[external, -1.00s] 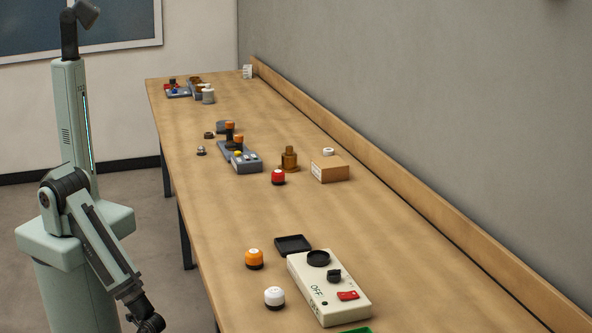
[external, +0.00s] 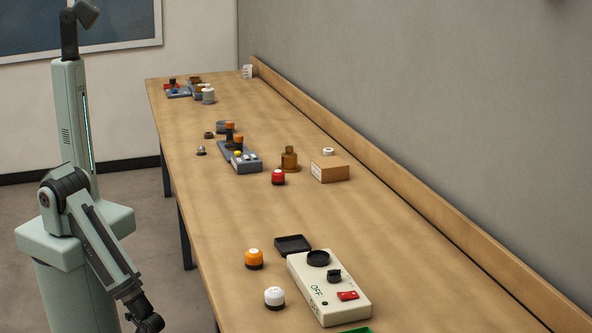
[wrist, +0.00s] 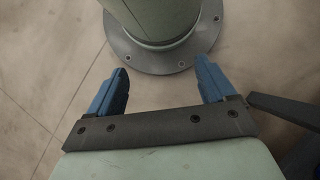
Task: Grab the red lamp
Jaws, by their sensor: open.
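The red lamp (external: 278,177) has a black base and a white spot on top. It stands upright on the wooden table, in front of the brown bottle-shaped item. My gripper (wrist: 162,82) shows in the wrist view with its two blue fingers apart and nothing between them. It faces the floor and the round foot of my base. In the external view my arm hangs low at the left, off the table and well away from the lamp; the gripper itself is out of that picture.
The long table (external: 230,210) has a ledge along the wall. An orange lamp (external: 254,259), a white lamp (external: 274,297) and a cream control box (external: 332,300) stand at the near end. A grey button box (external: 245,163) and a cardboard box (external: 330,170) flank the red lamp.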

